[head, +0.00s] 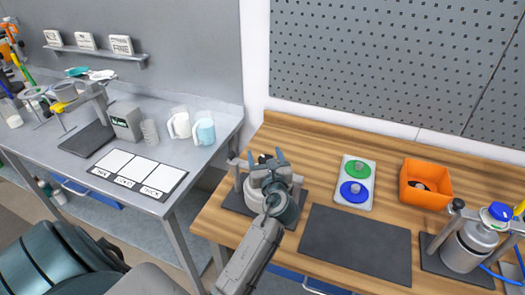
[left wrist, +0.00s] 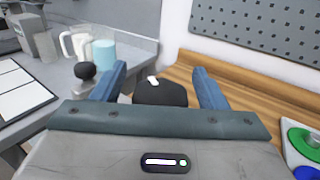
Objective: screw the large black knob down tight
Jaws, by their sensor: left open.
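The large black knob (left wrist: 160,94), with a white mark on top, shows in the left wrist view between my two blue fingers. My left gripper (head: 266,158) is open, with one finger on each side of the knob; it also shows in the left wrist view (left wrist: 160,76). I cannot tell whether the fingers touch the knob. In the head view my gripper and arm hide most of the knob and the device under it, which stands on a dark base plate (head: 235,201). A smaller round black knob (left wrist: 84,71) sits left of the fingers. My right gripper is not in view.
Right of the device lie a dark mat (head: 356,242), a tray with green and blue discs (head: 353,205) and an orange bin (head: 425,183). A second device with a metal drum (head: 466,248) and blue cap stands at the far right. A grey bench (head: 190,160) stands left.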

